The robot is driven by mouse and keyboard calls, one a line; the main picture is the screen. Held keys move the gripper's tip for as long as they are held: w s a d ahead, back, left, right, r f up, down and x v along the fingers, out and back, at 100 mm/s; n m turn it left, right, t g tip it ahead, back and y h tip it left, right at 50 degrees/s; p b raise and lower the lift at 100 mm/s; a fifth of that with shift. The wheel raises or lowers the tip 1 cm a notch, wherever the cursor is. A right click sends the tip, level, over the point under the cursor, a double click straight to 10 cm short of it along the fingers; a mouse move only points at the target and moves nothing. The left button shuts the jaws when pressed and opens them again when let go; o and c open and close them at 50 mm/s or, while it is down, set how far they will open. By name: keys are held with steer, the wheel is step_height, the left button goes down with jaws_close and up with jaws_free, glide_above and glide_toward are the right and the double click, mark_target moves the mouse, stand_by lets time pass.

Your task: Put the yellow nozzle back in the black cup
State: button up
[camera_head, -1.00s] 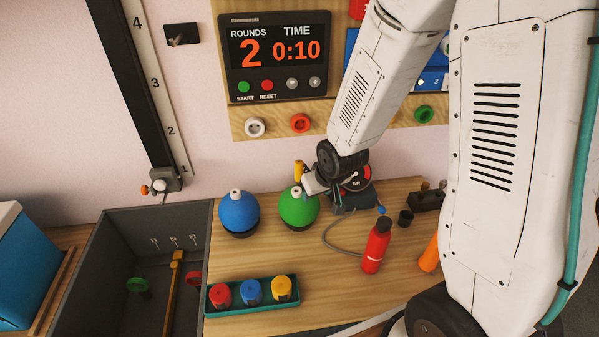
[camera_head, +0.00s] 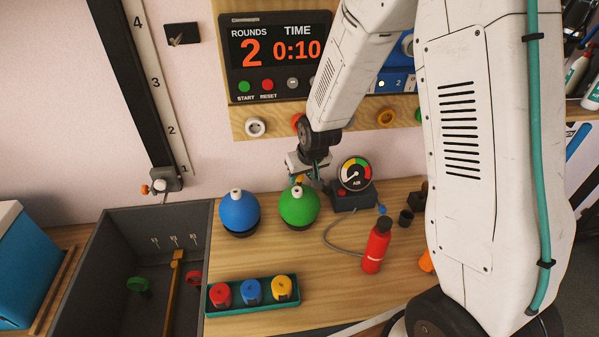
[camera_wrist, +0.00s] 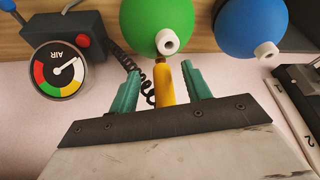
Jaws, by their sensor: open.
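The yellow nozzle (camera_wrist: 166,84) lies between the two teal fingers of my gripper (camera_wrist: 164,78) in the wrist view, with visible gaps on both sides. Its dark tip is close to the white neck of the green ball (camera_wrist: 158,20); I cannot tell if they touch. My gripper is open. The small black cup (camera_head: 405,217) stands on the table, right of the gauge and behind the red bottle.
The air gauge (camera_head: 355,174) stands right of my gripper, with a hose across the table. The blue ball (camera_head: 239,212) is left of the green one. The red bottle (camera_head: 376,246) and a teal tray (camera_head: 237,303) with coloured caps are nearer. Bare table (camera_head: 320,265) lies between them.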

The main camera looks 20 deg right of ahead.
steer(key=w, duration=0.1)
steer(key=w+f, duration=0.1)
steer(key=w, duration=0.1)
steer(key=shift+w+a+f, duration=0.1)
steer(key=shift+w, duration=0.05)
jaws_close()
steer(key=shift+r, duration=0.2)
steer(key=shift+r, duration=0.25)
steer(key=s+d, duration=1)
steer(key=d, duration=0.5)
steer(key=m+g+h, duration=0.2)
steer(key=m+h, duration=0.3)
steer(key=m, duration=0.9)
glide_above(406, 220)
steer(key=w+d, duration=0.2)
step_height(406, 220, down, 5)
steer(key=shift+s+f, duration=0.2)
steer(key=shift+f, duration=4.55)
